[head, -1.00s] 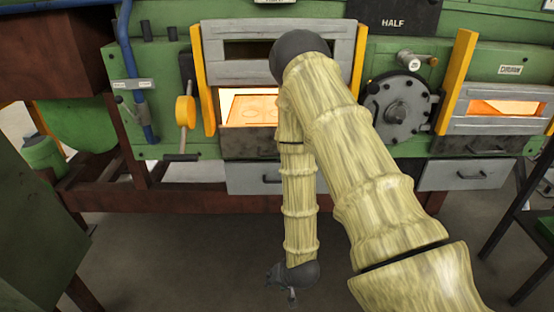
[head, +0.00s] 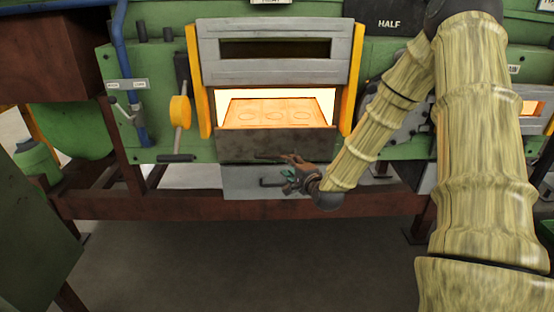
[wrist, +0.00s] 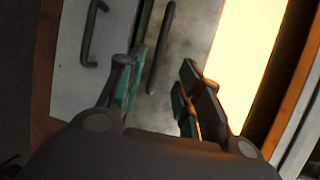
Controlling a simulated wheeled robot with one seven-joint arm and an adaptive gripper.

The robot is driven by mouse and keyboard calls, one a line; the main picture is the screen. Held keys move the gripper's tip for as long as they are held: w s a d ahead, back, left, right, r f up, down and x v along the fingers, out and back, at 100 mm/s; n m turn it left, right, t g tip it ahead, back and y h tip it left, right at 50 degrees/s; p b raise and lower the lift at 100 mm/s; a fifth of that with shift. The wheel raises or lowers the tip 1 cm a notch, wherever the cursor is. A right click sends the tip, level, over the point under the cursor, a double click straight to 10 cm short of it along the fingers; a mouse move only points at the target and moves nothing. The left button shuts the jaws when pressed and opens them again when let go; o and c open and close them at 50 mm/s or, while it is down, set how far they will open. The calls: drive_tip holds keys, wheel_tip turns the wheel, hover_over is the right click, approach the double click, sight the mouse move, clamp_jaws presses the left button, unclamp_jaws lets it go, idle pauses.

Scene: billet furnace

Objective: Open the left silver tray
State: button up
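The left silver tray (head: 240,182) is a flat grey front below the left furnace opening and appears pushed in. Its dark handle (head: 268,183) is partly hidden by my gripper (head: 284,170). In the wrist view the tray front (wrist: 75,70) is at the left, with its handle (wrist: 93,35) clear of both fingers. My gripper (wrist: 158,68) is open and empty there. It faces the dark grey panel directly above the tray, and that panel's bar handle (wrist: 160,48) shows between the fingertips. I cannot tell whether they touch it.
The glowing left furnace opening (head: 315,100) is just above the dark panel (head: 235,147). A grey raised door (head: 275,70) stands between yellow posts. A yellow-knobbed lever (head: 180,112) is at the left. A brown frame beam (head: 150,206) runs below. The floor in front is clear.

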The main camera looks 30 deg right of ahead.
sight(277, 157)
drive_tip(key=x, duration=1)
drive_tip(key=shift+w+f, duration=0.1)
drive_tip(key=shift+w, duration=0.1)
clamp_jaws()
drive_tip(key=shift+a, duration=0.1)
